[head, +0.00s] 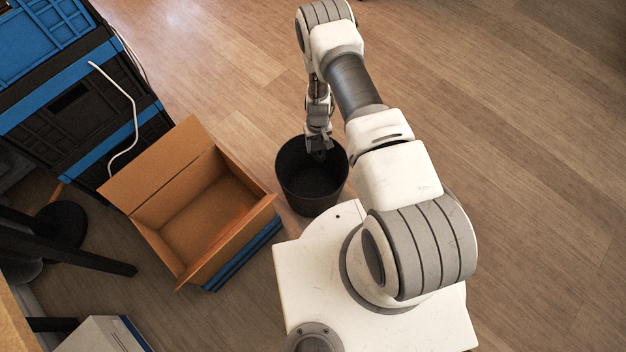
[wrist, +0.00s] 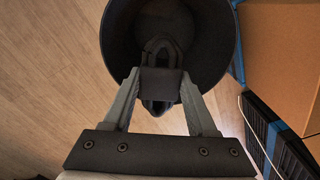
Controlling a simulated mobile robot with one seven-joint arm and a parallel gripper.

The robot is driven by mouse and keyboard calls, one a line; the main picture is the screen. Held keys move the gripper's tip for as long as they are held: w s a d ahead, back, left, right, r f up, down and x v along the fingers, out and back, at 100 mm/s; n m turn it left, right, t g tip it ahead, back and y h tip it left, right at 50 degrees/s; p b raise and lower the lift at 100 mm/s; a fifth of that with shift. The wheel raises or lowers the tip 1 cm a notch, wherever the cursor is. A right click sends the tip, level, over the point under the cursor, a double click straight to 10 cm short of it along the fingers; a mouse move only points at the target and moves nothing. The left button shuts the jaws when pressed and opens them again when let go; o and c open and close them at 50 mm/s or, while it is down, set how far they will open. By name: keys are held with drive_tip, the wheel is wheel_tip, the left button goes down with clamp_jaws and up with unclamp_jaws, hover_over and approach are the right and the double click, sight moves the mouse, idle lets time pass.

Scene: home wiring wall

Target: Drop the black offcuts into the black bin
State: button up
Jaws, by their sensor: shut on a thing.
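The black bin (head: 311,186) stands on the floor in front of my base, its mouth facing up. My gripper (head: 319,150) points down at the bin's far rim, over its opening. In the wrist view my gripper (wrist: 161,84) is shut on a small dark piece, a black offcut (wrist: 162,82), held between the two grey fingers. The bin (wrist: 112,40) fills the top of that view behind the offcut. The bin's inside is dark, and I cannot tell whether other offcuts lie in it.
An open cardboard box (head: 205,215) stands left of the bin, close to it. Stacked black and blue crates (head: 85,125) with a white cable (head: 133,110) are at the upper left. A dark stand (head: 60,235) is at the left. The wooden floor right of my arm is clear.

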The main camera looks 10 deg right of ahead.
wheel_tip(320, 180, down, 6)
drive_tip(key=b, duration=0.3)
drive_tip(key=shift+b, duration=0.3)
drive_tip(key=o, duration=1.5)
drive_tip(key=shift+c, duration=0.2)
wheel_tip(320, 180, up, 18)
drive_tip(key=p, duration=0.3)
drive_tip(key=shift+f+p, duration=0.25)
drive_tip(key=shift+p, duration=0.15)
